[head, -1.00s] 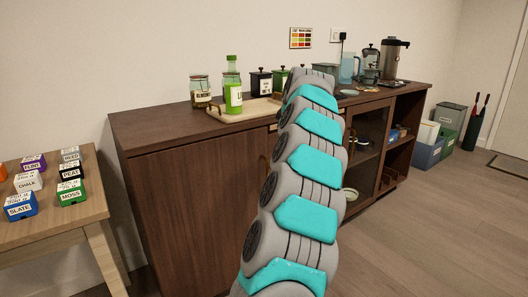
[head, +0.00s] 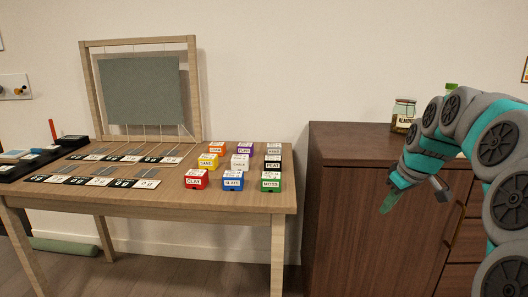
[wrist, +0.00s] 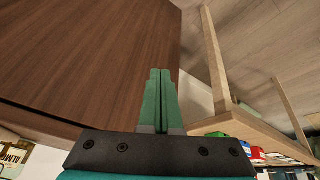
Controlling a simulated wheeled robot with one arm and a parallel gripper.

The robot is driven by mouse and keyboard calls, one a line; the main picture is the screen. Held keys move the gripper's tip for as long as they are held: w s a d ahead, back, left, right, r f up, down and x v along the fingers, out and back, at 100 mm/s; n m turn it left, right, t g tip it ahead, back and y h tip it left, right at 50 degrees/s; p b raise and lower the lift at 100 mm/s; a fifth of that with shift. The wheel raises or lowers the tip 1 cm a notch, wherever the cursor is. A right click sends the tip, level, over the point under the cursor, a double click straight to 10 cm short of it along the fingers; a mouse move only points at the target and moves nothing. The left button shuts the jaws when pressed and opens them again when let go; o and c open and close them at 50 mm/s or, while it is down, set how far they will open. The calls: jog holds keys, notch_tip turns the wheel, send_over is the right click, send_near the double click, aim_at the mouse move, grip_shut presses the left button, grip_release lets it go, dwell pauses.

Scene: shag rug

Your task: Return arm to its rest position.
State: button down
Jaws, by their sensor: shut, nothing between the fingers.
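My gripper (head: 389,203) hangs at the right of the head view, in front of the dark wood cabinet (head: 345,215). My arm is bent over, with the fingers pointing downward. In the wrist view my gripper's green fingers (wrist: 160,100) are together with nothing between them. The cabinet's brown surface (wrist: 80,60) fills the upper left of the wrist view, and the fingers look apart from it.
A wooden table (head: 150,205) stands left of the cabinet, holding several labelled colored blocks (head: 233,180), cards and a framed grey panel (head: 143,90). A labelled jar (head: 403,115) is on the cabinet behind my arm. A narrow gap separates table and cabinet.

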jog(key=s+a+f+m+g, duration=0.15)
jog(key=s+a+f, duration=0.25)
jog(key=s+a, duration=0.65)
jog(key=s+a+f+g, duration=0.3)
jog(key=s+a+f, duration=0.2)
jog(key=s+a, duration=0.55)
jog(key=s+f+m+g, duration=0.1)
jog(key=s+f, duration=0.2)
jog(key=s, duration=0.4)
jog(key=s+f+m+g, duration=0.1)
jog(key=s+f, duration=0.2)
jog(key=s, duration=0.5)
jog(key=shift+s+h, duration=0.15)
jog(key=shift+h, duration=0.15)
jog(key=shift+m, duration=0.35)
